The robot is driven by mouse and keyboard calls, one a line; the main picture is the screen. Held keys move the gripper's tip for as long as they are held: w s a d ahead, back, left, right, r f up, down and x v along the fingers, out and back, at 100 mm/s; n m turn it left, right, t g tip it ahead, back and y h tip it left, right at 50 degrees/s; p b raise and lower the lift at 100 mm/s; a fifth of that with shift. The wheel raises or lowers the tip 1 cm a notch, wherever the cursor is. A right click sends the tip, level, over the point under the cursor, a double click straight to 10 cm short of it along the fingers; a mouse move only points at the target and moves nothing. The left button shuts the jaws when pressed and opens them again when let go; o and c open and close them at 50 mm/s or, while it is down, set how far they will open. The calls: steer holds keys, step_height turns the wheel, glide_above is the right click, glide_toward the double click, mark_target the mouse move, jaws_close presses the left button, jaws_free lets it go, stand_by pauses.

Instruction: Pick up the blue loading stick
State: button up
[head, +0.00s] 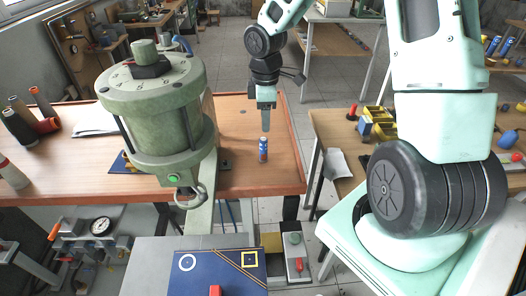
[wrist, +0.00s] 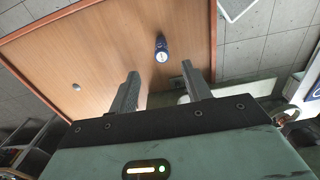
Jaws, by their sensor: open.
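The blue loading stick (head: 263,151) is a small blue cylinder with a pale top, standing upright on the wooden table near its right side in the head view. In the wrist view the stick (wrist: 161,50) shows from above, just past the fingertips and between their lines. My gripper (head: 266,131) points down directly above the stick in the head view. In the wrist view its two fingers (wrist: 160,70) are spread apart with nothing between them.
A small round metal piece (wrist: 76,87) lies on the tabletop. Thread-like cones (head: 22,128) stand at the far left. The tabletop around the stick is mostly clear.

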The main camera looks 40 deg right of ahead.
mark_target(263, 139)
step_height(263, 139, down, 4)
steer(key=shift+f, duration=0.1)
steer(key=shift+a+f+p, duration=0.15)
steer(key=shift+f+p, duration=0.2)
steer(key=shift+f, duration=0.95)
steer(key=shift+a+f+p, duration=0.15)
steer(key=shift+f+p, duration=0.15)
steer(key=shift+f, duration=1)
steer(key=shift+w, duration=0.1)
jaws_close()
